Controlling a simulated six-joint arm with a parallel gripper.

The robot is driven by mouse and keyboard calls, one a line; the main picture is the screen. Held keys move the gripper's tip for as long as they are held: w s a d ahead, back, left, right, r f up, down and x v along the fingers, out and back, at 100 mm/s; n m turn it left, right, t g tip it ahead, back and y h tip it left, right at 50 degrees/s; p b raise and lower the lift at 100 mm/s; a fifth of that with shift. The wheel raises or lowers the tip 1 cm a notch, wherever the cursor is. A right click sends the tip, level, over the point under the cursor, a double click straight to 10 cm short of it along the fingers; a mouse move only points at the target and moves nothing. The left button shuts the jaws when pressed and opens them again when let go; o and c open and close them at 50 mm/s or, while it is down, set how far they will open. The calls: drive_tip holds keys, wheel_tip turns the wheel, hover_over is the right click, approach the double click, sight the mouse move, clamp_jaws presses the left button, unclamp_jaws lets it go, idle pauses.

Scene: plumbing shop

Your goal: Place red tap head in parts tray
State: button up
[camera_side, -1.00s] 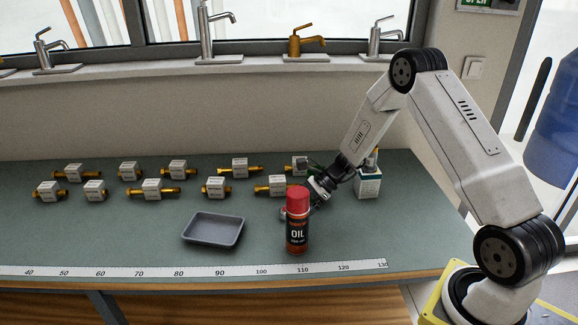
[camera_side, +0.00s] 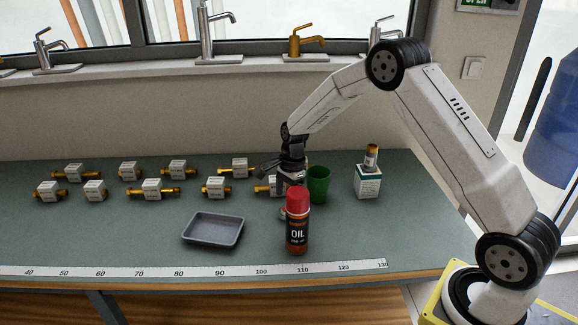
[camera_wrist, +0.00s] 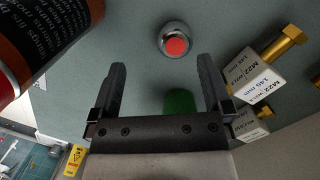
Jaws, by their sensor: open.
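The red tap head (camera_wrist: 175,42) is a silver round piece with a red centre, standing on the bench in the wrist view. In the side view it is mostly hidden behind the oil can, with only a small silver edge perhaps showing. My gripper (camera_wrist: 162,68) is open and empty, pointing down at the bench; the tap head lies beyond its fingertips, roughly in line with the gap. In the side view my gripper (camera_side: 291,180) is above and behind the oil can. The grey parts tray (camera_side: 213,244) is empty, left of the can.
The red-capped oil can (camera_side: 297,228) stands close to my gripper and looms at left in the wrist view (camera_wrist: 40,40). A green cup (camera_side: 319,185) stands just right of my gripper. A white box (camera_side: 368,182) stands farther right. Several labelled brass fittings (camera_side: 154,190) line the back left.

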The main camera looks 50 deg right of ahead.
drive_tip(key=shift+w+d+r+h, duration=0.2)
drive_tip(key=shift+w+r+h, duration=0.45)
drive_tip(key=shift+w+h, duration=0.2)
drive_tip(key=shift+f, duration=0.1)
drive_tip(key=shift+f, duration=1.25)
drive_tip(key=shift+s, duration=0.1)
drive_tip(key=shift+f, duration=2.6)
clamp_jaws()
